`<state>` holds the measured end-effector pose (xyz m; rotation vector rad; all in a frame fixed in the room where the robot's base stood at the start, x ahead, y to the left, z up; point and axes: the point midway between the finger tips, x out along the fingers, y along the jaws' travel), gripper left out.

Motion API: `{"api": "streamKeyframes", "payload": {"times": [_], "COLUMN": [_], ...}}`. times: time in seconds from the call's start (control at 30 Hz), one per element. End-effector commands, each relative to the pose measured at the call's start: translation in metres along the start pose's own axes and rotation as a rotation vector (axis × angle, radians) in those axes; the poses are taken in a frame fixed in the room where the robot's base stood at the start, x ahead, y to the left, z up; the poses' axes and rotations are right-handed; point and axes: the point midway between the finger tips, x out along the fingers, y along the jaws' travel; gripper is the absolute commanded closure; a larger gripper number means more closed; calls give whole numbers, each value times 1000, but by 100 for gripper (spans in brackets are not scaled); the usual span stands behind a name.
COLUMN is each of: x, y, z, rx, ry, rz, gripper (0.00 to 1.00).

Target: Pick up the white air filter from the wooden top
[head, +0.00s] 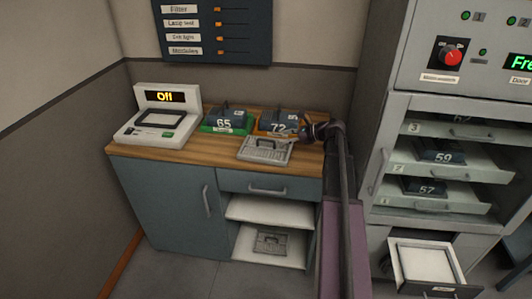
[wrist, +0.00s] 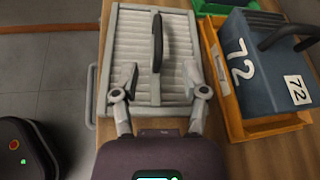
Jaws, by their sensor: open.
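The white air filter (head: 265,150) lies flat on the wooden top (head: 180,154), near its front edge. In the wrist view the filter (wrist: 178,45) shows a pleated face, a pale frame and a dark handle (wrist: 157,42) standing along its middle. My gripper (wrist: 160,78) is open and empty. Its two fingers show over the near part of the filter, one on each side of the handle's line. In the head view my gripper (head: 302,132) is at the filter's right side. I cannot tell whether the fingers touch the filter.
An orange tray (wrist: 222,75) with a blue block marked 72 (wrist: 250,62) stands close to the filter. A green tray with block 65 (head: 223,121) and a display device (head: 160,120) stand further left. A greyer filter (head: 270,243) lies on the lower shelf.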

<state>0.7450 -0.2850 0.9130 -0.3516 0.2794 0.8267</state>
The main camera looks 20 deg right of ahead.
Motion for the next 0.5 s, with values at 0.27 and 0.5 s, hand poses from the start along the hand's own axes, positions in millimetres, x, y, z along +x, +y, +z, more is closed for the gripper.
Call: {"api": "streamKeyframes", "payload": {"times": [0.27, 0.5], "x": [37, 44], "y": [0, 0], "z": [-2, 0], "rx": [-1, -1], "ry": [0, 0], "rz": [2, 1], "gripper": [43, 43]}}
